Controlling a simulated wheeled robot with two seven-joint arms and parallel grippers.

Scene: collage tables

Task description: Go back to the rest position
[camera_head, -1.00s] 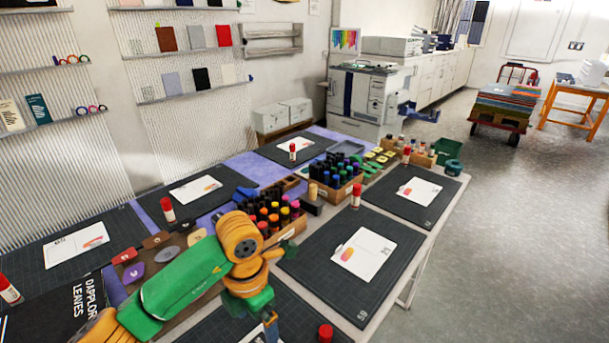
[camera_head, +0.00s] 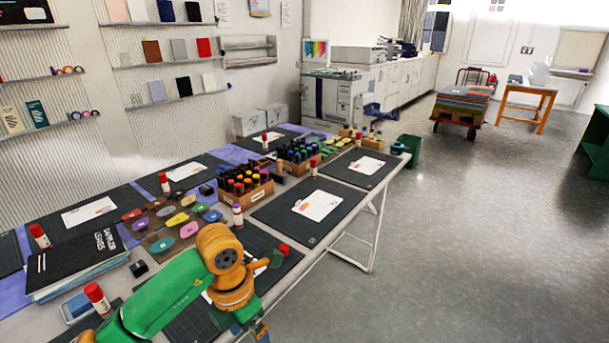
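My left arm, green and orange, reaches in from the bottom left over the near edge of the long table (camera_head: 318,255). Its gripper (camera_head: 262,332) is at the bottom edge, small and partly cut off, so I cannot tell whether it is open or shut. I see nothing held in it. The arm covers part of a dark cutting mat. My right gripper is not in view.
Dark mats with white cards (camera_head: 318,205), glue sticks (camera_head: 238,214), marker boxes (camera_head: 258,193) and a stack of books (camera_head: 75,262) fill the table. Grey floor (camera_head: 450,240) is clear to the right. A loaded cart (camera_head: 461,108) and orange table (camera_head: 528,103) stand further back.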

